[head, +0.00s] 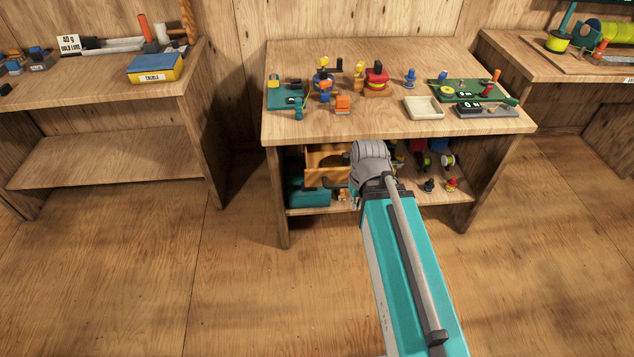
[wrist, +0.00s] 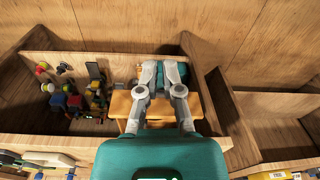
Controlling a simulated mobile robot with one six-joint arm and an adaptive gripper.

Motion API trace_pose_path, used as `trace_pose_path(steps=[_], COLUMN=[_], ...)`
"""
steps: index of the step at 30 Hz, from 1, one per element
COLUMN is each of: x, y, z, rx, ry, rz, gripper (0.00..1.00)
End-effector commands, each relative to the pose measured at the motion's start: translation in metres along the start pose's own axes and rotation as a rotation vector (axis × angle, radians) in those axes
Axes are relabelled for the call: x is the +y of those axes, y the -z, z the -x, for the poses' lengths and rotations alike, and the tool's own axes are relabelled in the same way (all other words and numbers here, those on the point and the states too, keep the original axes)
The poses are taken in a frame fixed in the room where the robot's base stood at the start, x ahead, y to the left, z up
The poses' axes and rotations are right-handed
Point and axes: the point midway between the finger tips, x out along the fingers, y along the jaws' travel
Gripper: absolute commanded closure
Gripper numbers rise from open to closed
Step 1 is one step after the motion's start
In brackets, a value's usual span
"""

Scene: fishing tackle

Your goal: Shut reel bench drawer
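The orange-brown wooden drawer unit (head: 322,155) stands on the lower shelf of the middle bench, left of centre in the head view. A dark handle-like bar shows low on its front, partly behind my arm. How far the drawer stands out is hard to tell. In the wrist view, orange wood (wrist: 120,104) shows on both sides of my fingers. My gripper (wrist: 161,70) is in front of the unit, its fingers a little apart with a narrow gap and nothing clearly held. My arm hides the gripper in the head view, and contact with the drawer cannot be told.
A teal box (head: 310,192) sits left on the lower shelf (head: 305,211). Reels and small figures (head: 452,184) stand at its right. The bench top (head: 340,53) above carries many small tackle items. Side benches stand left and right. The floor in front is clear.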

Motion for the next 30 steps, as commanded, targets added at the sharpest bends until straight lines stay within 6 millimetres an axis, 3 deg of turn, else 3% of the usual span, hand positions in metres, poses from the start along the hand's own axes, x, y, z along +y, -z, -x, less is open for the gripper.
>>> trace_pose_path(steps=[14,24,30], x=[-0.029,-0.047,-0.054], y=[0.050,0.085,0.099], z=[-0.026,-0.033,-0.033], rx=[0.267,0.494,0.587], ry=[0.069,0.005,-0.055], rz=[0.617,1.042,1.211], gripper=[1.00,1.00,1.00])
